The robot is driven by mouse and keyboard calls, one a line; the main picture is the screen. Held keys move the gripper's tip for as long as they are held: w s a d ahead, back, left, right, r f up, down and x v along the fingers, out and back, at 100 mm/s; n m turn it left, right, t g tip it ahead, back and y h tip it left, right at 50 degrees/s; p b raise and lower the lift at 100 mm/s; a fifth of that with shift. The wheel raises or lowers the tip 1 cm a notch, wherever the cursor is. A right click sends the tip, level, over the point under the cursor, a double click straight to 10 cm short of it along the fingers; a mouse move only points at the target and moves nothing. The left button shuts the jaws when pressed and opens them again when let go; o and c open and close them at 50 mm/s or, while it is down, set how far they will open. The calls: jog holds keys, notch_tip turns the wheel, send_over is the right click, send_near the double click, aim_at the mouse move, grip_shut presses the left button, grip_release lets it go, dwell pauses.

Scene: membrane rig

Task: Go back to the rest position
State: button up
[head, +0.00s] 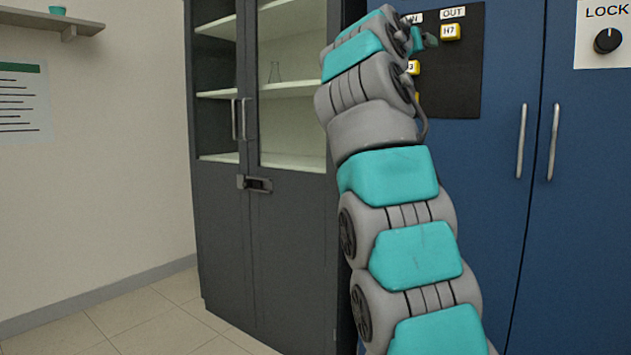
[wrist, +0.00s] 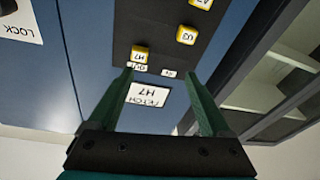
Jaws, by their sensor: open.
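My gripper (wrist: 165,105) is open and empty in the wrist view, its two green fingers apart in front of the blue cabinet. In the head view my gripper (head: 424,40) is partly hidden behind my wrist, close to a black panel (head: 465,85). A yellow block marked H7 (head: 450,32) sits on the panel under the OUT label (head: 453,13). In the wrist view, which is upside down, the H7 block (wrist: 139,54) lies beyond the fingers, apart from them. A white FETCH H7 card (wrist: 147,94) shows between the fingers.
The blue cabinet (head: 575,200) has two upright handles and a LOCK knob (head: 607,40). A wall shelf (head: 50,24) is at upper left. The floor (head: 150,325) at left is clear.

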jog(key=s+d+f+n+g+y+p, duration=0.1)
jog(key=s+f+g+y, duration=0.15)
jog(key=f, duration=0.75)
jog(key=s+d+f+n+g+y+p, duration=0.1)
jog(key=s+f+n+g, duration=0.2)
jog(key=f, duration=0.8)
jog(key=s+d+f+g+y+p, duration=0.1)
jog(key=s+f+g+y, duration=0.2)
jog(key=f, duration=0.7)
jog(key=s+a+f+g+y+p, duration=0.1)
jog(key=s+a+f+g, duration=0.1)
jog(key=s+f, duration=0.7)
jog(key=s+a+f+g+y, duration=0.1)
jog(key=s+f+g, duration=0.4)
jog(key=s+f, duration=0.5)
jog(key=s+a+f+g+y+p, duration=0.1)
jog(key=s+f, duration=0.9)
jog(key=s, duration=1)
jog(key=a+g+y, duration=0.1)
jog(key=a+g, duration=0.1)
jog(key=a, duration=0.1)
jog(key=shift+s+f+p, duration=0.2)
jog(key=shift+f+p, duration=0.05)
jog(key=shift+p, duration=0.05)
jog(key=shift+g, duration=0.25)
